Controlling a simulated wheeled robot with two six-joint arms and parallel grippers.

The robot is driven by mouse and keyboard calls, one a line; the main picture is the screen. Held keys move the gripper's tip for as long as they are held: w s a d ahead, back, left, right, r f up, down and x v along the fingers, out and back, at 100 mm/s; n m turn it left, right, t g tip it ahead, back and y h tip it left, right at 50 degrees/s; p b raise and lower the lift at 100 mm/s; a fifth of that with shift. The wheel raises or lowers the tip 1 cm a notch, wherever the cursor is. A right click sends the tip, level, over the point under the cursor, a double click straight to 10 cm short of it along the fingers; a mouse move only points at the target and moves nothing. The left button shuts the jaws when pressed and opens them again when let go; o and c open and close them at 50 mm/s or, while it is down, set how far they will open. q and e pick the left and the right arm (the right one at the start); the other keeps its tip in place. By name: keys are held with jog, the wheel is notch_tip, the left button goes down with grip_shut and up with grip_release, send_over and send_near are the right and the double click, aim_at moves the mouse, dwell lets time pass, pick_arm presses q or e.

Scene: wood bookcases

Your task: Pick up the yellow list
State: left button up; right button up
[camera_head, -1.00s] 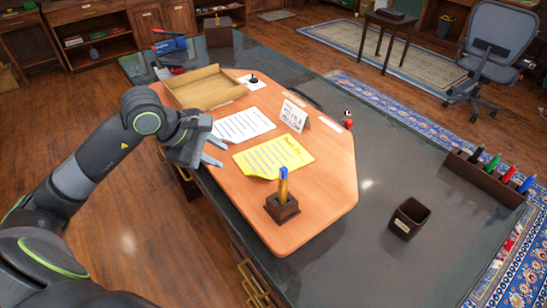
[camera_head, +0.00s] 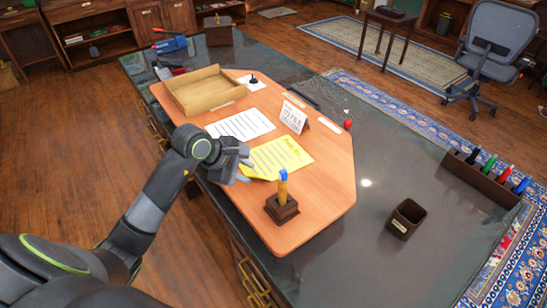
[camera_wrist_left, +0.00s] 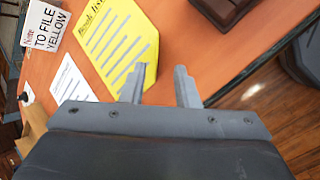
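The yellow list (camera_head: 279,155) lies on the orange desk board, with its near left corner bent up. It also shows in the left wrist view (camera_wrist_left: 118,38), beyond my left gripper and reaching one fingertip. My left gripper (camera_head: 246,170) is at the list's near left edge, its fingers apart. In the left wrist view the open fingers (camera_wrist_left: 161,75) have bare orange board between them, with the list beside the left finger. I cannot tell whether that finger touches the list. My right gripper is not in view.
A white list (camera_head: 238,125) lies behind the yellow one. A wooden tray (camera_head: 207,95) stands at the far left of the board. A note sign (camera_head: 294,117) stands behind the list, and a pen holder (camera_head: 281,209) stands in front. A dark cup (camera_head: 405,219) is on the right.

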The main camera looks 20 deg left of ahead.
pick_arm(q)
jog(key=shift+w+d+f+p, duration=0.15)
jog(key=shift+w+f+p, duration=0.2)
jog(key=shift+f+p, duration=0.05)
jog(key=p+x, duration=0.1)
jog(key=x, duration=0.2)
jog(key=shift+w, duration=0.15)
jog(key=shift+w+f, duration=0.25)
jog(key=shift+f, duration=0.25)
grip_shut()
